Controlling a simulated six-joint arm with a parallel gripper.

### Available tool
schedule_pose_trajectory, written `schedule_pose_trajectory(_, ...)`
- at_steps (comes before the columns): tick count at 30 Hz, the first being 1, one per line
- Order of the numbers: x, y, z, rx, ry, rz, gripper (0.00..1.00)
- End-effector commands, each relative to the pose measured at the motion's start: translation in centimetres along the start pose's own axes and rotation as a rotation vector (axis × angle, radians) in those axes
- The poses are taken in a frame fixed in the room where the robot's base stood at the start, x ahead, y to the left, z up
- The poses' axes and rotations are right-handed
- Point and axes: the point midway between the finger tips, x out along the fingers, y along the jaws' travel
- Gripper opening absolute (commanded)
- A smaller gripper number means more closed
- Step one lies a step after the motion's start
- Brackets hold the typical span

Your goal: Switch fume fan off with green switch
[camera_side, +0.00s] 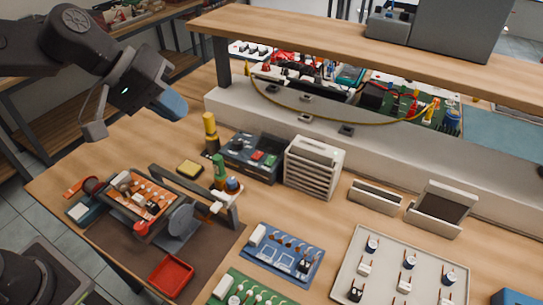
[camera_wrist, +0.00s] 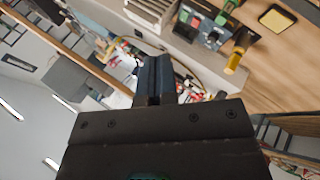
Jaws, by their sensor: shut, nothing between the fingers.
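A beige slatted box (camera_side: 314,167), which looks like the fume fan, stands on the bench against the back ledge. Left of it is a dark control box (camera_side: 240,157) with a green switch (camera_side: 270,160) and a red switch (camera_side: 258,155). The control box also shows upside down at the top of the wrist view (camera_wrist: 205,25). I cannot tell the switch position or whether the fan runs. My gripper (camera_side: 172,106) is shut and empty, high above the bench's left side, well apart from the control box. Its blue fingers (camera_wrist: 155,78) show together in the wrist view.
A yellow-capped bottle (camera_side: 210,130) stands just left of the control box, with a green bottle (camera_side: 219,170) in front. A circuit board in a holder (camera_side: 145,195), a red tray (camera_side: 171,275) and a parts tray (camera_side: 345,285) lie nearer. A wooden shelf (camera_side: 390,50) overhangs the back.

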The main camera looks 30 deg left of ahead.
Motion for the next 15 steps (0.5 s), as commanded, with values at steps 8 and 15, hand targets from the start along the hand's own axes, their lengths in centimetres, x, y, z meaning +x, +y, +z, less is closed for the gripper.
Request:
schedule_pose_trajectory(8, 8.2, 3.6, -5.9, -0.401, -0.056, 0.15, 0.0)
schedule_pose_trajectory(15, 16.1, 3.6, -9.7, -0.744, -0.062, 0.204, 0.0)
